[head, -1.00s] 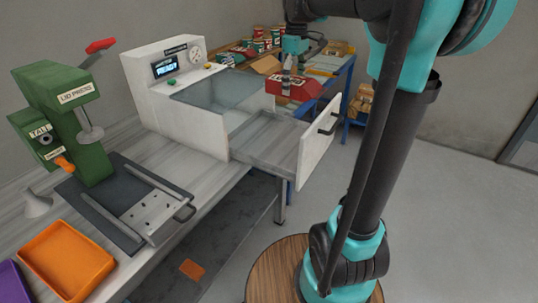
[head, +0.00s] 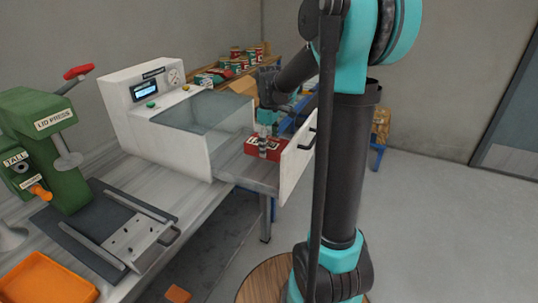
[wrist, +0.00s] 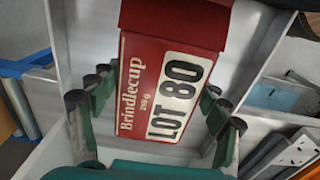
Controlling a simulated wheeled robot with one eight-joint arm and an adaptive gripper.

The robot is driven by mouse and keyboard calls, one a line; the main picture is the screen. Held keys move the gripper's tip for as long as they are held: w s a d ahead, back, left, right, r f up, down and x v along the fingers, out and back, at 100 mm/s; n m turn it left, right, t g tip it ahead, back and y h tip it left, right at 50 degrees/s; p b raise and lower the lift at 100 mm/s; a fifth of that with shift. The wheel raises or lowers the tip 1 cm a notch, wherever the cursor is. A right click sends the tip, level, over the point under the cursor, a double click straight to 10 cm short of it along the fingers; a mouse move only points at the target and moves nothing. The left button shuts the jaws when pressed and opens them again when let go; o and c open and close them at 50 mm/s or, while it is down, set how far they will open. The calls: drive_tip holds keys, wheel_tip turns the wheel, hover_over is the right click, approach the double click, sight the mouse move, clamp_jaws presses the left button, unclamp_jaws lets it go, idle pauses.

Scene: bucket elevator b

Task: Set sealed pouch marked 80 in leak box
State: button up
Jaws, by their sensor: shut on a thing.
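The red pouch (head: 252,144) is in my gripper, over the pulled-out drawer of the leak box. In the wrist view the pouch (wrist: 141,70) shows "Brindlecup" and a white "LOT 80" label. My gripper (head: 263,150) points down and is shut on the pouch; its green fingers (wrist: 160,125) lie along both sides. The white leak box (head: 175,130) has a clear lid, a small lit display and buttons. Its drawer (head: 298,165) is open to the right, with pale walls around the pouch in the wrist view. I cannot tell whether the pouch touches the drawer floor.
A green lid press (head: 45,145) stands on the bench at left, with a dark plate (head: 105,225) before it. An orange tray (head: 45,280) is at the front left. A far table holds tins (head: 240,62) and cartons. Open floor lies to the right.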

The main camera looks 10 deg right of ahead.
sight(269, 142)
drive_tip(key=shift+f, duration=1.95)
drive_tip(key=o, duration=0.9)
drive_tip(key=shift+f, duration=0.1)
wheel_tip(269, 142, up, 12)
drive_tip(key=shift+r, duration=0.15)
